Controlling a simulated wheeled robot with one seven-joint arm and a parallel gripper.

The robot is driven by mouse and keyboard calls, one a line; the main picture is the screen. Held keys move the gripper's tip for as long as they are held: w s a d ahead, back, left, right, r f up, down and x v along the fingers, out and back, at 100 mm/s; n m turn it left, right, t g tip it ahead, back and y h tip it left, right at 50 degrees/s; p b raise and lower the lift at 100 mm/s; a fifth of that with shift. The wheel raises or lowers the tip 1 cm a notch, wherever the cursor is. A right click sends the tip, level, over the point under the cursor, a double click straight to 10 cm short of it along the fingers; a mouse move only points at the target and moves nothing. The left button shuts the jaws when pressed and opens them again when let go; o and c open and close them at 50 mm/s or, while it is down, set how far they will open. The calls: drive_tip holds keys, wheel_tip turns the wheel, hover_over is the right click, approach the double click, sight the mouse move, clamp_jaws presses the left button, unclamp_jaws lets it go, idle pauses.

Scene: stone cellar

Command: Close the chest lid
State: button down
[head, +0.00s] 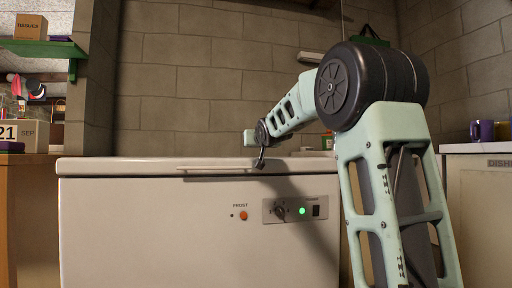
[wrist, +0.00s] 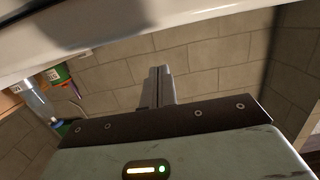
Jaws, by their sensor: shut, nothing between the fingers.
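The chest is a white chest freezer (head: 150,225) in the head view, with a control panel and a green light on its front. Its lid (head: 120,166) lies flat across the top and looks down on the body; I see no clear gap along the front. A long handle (head: 215,178) runs along the lid's front edge. My gripper (head: 260,163) is at the lid's front edge, just right of the handle; whether it touches is unclear. In the wrist view, the fingers of my gripper (wrist: 158,85) are together and empty, with a white edge across the top.
A wooden table with a calendar block (head: 24,133) stands at left, below a green shelf (head: 45,48) with a box. A counter (head: 480,200) with a purple mug (head: 482,130) is at right. A block wall is behind the freezer.

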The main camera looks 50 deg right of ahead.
drive_tip(key=s+a+f+b, duration=0.3)
drive_tip(key=s+a+b, duration=0.1)
drive_tip(key=s+b, duration=0.3)
drive_tip(key=shift+a+b, duration=0.25)
drive_tip(key=shift+b, duration=0.75)
drive_tip(key=shift+s+r, duration=0.1)
